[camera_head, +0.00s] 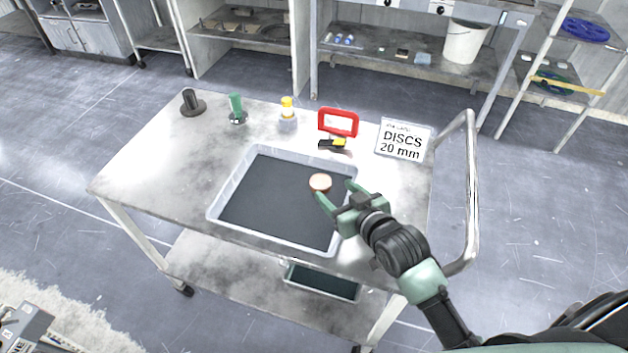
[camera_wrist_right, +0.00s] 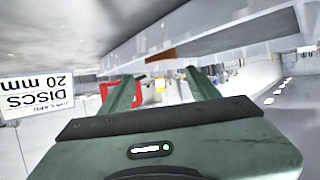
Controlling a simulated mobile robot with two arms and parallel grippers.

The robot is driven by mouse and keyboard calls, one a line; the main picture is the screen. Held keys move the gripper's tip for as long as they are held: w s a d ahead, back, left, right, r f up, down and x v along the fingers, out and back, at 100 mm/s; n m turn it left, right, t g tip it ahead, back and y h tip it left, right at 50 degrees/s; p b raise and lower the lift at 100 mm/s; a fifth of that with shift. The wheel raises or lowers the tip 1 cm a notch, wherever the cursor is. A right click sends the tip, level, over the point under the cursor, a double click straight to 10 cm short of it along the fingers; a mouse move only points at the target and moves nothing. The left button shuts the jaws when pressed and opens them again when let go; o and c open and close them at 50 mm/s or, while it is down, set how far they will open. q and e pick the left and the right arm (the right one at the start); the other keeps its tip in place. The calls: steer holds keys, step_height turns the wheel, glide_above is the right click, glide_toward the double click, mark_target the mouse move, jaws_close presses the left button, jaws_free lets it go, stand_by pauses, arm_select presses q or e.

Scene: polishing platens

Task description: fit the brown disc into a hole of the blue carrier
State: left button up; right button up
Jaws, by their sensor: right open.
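The brown disc (camera_head: 320,181) shows as a small round piece with a pale top and an orange-brown edge. It is over the right part of the dark-floored tray (camera_head: 232,175); whether it lies flat on the floor I cannot tell. My right gripper (camera_head: 337,192) is open and empty, its fingertips just right of and nearer than the disc. In the right wrist view a brown patch (camera_wrist_right: 161,55), likely the disc, shows beyond the open fingers (camera_wrist_right: 163,84). A blue round plate (camera_head: 585,29), possibly the carrier, lies on the far right shelf. My left gripper is out of view.
On the cart top (camera_head: 143,155) stand a black post (camera_head: 190,102), a green-handled item (camera_head: 236,106), a yellow-capped bottle (camera_head: 287,112), a red frame (camera_head: 339,122) and a "DISCS 20 mm" sign (camera_head: 403,140). A rail (camera_head: 473,190) rises at the cart's right end.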

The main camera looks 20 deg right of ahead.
mark_target(322, 183)
steer(key=shift+x, duration=1.1)
steer(key=x, duration=0.2)
steer(key=shift+w+a+f+p, duration=0.1)
steer(key=shift+a+f+p, duration=0.1)
steer(key=shift+f+p, duration=0.15)
steer(key=shift+x, duration=0.95)
steer(key=shift+w+f, duration=0.1)
steer(key=shift+w, duration=0.05)
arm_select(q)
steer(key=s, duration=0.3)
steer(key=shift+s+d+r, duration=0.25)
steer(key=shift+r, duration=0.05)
arm_select(e)
steer(key=c, duration=1.2)
